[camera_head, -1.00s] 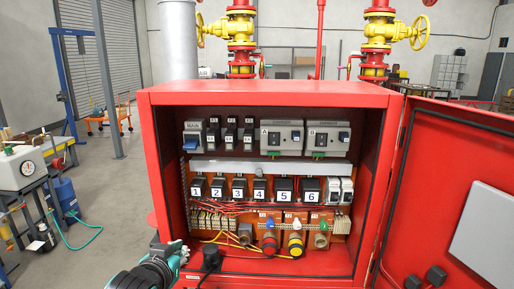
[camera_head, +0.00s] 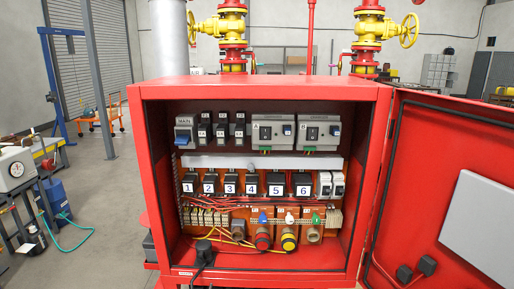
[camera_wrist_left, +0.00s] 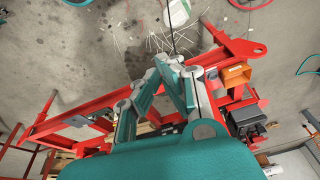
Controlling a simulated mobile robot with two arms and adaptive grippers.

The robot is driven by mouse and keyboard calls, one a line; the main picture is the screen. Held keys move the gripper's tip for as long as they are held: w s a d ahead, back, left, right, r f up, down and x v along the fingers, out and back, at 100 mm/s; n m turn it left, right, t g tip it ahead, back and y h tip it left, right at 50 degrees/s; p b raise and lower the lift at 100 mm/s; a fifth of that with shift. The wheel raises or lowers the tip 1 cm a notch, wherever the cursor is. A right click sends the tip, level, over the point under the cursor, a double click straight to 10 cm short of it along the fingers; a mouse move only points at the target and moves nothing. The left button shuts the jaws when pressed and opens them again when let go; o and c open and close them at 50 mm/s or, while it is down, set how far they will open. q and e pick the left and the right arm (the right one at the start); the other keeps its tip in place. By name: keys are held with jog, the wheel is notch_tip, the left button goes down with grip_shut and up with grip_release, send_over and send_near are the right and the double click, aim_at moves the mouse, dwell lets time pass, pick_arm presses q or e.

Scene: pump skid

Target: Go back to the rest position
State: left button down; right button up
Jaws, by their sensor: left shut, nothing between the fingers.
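My left gripper (camera_wrist_left: 172,66) shows only in the left wrist view. Its teal and grey fingers are drawn together with nothing between them. It is over the concrete floor and red steel framework (camera_wrist_left: 70,130), with no contact visible at the fingers. In the head view no gripper shows. The open red control cabinet (camera_head: 262,88) stands in the middle there, clear of both arms. My right gripper is in neither view.
The cabinet door (camera_head: 440,190) stands open at the right. A black plug and cable (camera_head: 203,250) sit at the cabinet's lower left. Red pipes with yellow valves (camera_head: 232,28) rise behind. An orange bracket (camera_wrist_left: 237,75) is right of the gripper in the wrist view.

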pick_arm(q)
notch_tip(320, 180, down, 29)
jog(key=s+g+b, duration=0.1)
jog(key=s+b, duration=0.2)
jog(key=b, duration=0.3)
jog(key=s+a+f+b, duration=0.1)
jog(key=s+f+b, duration=0.2)
jog(key=s+f, duration=0.5)
jog(key=s+a+f+g+b, duration=0.1)
jog(key=s+a+f+b, duration=0.1)
jog(key=s+f, duration=0.6)
notch_tip(320, 180, down, 5)
jog(key=shift+f+b, duration=0.1)
jog(key=shift+b, duration=0.45)
